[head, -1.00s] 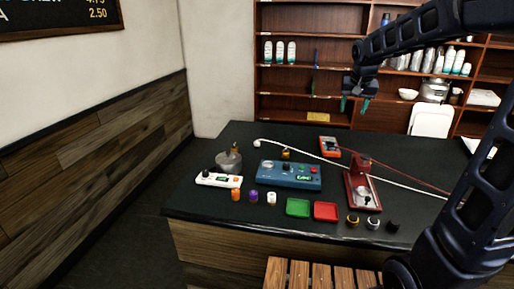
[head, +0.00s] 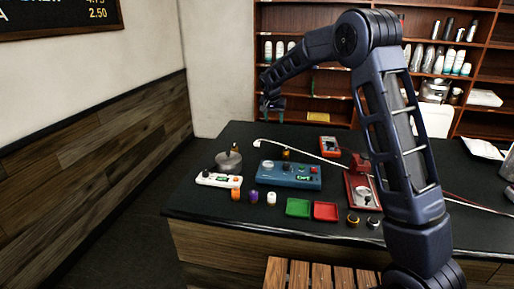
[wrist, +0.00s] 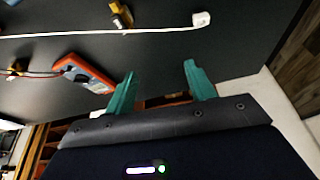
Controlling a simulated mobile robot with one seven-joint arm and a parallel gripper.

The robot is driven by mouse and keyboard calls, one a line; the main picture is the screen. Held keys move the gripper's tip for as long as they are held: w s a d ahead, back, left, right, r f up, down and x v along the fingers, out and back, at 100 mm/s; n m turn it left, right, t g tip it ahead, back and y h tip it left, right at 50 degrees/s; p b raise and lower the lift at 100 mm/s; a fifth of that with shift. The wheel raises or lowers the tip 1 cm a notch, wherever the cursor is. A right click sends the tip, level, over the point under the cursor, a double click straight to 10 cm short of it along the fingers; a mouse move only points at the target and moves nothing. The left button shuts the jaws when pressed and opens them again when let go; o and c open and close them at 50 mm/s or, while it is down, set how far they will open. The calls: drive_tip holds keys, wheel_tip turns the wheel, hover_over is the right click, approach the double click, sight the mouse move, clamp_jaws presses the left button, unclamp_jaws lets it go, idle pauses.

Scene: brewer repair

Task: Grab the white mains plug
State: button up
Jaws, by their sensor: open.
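The white mains plug (head: 257,143) lies at the far left part of the dark counter, at the end of a white cable (head: 300,148). In the wrist view the plug (wrist: 202,19) is near the top edge, beyond the fingertips and apart from them. My gripper (head: 272,115) is above the far edge of the counter, up and slightly right of the plug in the head view. Its two teal fingers are spread with nothing between them, as the wrist view also shows (wrist: 159,69).
A blue control box (head: 290,176) and a white power strip (head: 218,180) are in front of the plug. A red and grey meter (head: 329,147) lies to its right, and a red stand (head: 362,185) beyond. Green (head: 298,207) and red (head: 326,211) trays sit near the front.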

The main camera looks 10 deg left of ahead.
approach(257, 142)
drive_tip(key=x, duration=0.3)
drive_tip(key=shift+s+d+f, duration=0.2)
drive_tip(key=shift+d+f, duration=0.05)
drive_tip(key=shift+f, duration=0.25)
drive_tip(key=shift+a+x, duration=0.15)
drive_tip(key=shift+x, duration=1.1)
drive_tip(key=shift+a+x, duration=0.15)
drive_tip(key=shift+x, duration=1.1)
drive_tip(key=c, duration=1.1)
drive_tip(key=shift+o, duration=0.2)
drive_tip(key=shift+r, duration=0.15)
